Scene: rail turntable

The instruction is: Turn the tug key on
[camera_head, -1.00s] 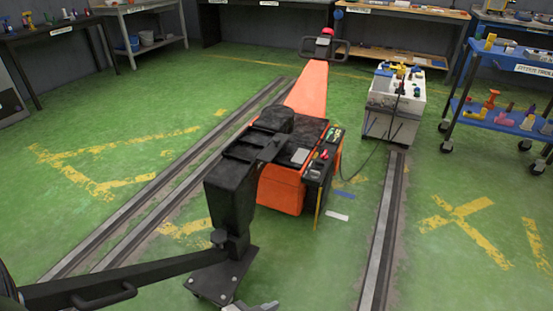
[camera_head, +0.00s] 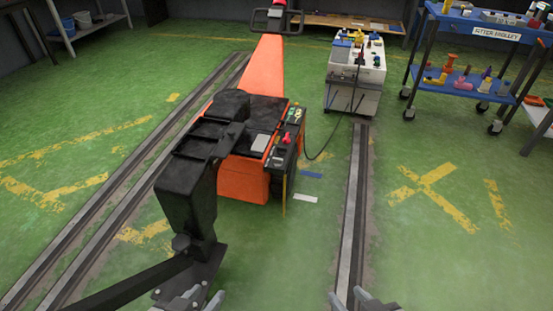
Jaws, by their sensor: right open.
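The orange tug (camera_head: 242,178) stands mid-view, with a tall orange column and a handle loop behind it. Its black control panel (camera_head: 284,150) is on the right side of its top, with a red knob and small yellow-green parts. The key is too small to make out there. My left gripper (camera_head: 204,296) is at the bottom edge, beside the foot of the black tow arm, and its fingers look apart and empty. My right gripper (camera_head: 348,297) is at the bottom edge by the right rail, open and empty. Both are well short of the panel.
A black tow arm (camera_head: 187,200) stands in front of the tug on the left. A white cart (camera_head: 352,97) with a cable stands behind right. The blue fitter trolley (camera_head: 468,82) is at the far right. Green floor with rails (camera_head: 352,220) is free right of the tug.

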